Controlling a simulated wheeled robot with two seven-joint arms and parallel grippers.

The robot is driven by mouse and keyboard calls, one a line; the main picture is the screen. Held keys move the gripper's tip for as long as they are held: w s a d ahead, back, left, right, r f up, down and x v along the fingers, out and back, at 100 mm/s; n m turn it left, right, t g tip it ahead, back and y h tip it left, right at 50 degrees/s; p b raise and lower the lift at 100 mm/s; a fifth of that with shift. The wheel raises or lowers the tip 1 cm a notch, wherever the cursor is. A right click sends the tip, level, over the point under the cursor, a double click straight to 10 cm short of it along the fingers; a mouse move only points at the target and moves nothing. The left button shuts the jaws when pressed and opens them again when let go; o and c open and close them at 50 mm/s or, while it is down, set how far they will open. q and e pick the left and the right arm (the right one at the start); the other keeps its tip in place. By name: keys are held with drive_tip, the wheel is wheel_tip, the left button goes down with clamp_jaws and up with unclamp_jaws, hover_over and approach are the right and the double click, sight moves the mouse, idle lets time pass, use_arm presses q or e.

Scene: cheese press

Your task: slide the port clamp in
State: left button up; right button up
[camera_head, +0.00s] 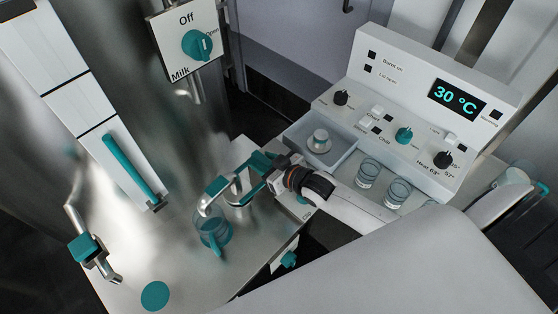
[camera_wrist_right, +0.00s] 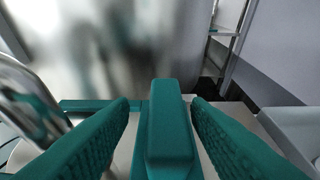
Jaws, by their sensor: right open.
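My right gripper (camera_head: 254,178) reaches in from the right over the steel worktop, close to a bent metal pipe. In the right wrist view its two teal ribbed fingers are apart. A teal upright block (camera_wrist_right: 170,130), which looks like the handle of the port clamp, stands between the fingers, with gaps showing on either side. A flat teal bar (camera_wrist_right: 90,105) lies across behind it at the left. In the head view the clamp is small and partly hidden by the gripper, so how far in it sits cannot be told.
A clear jug with a teal handle (camera_head: 212,232) stands just left of the gripper. Two glass jars (camera_head: 367,173) and a tray (camera_head: 345,153) stand before the 30 °C panel.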

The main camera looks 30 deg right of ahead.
drive_tip(key=v, duration=1)
drive_tip(key=shift+s, duration=0.15)
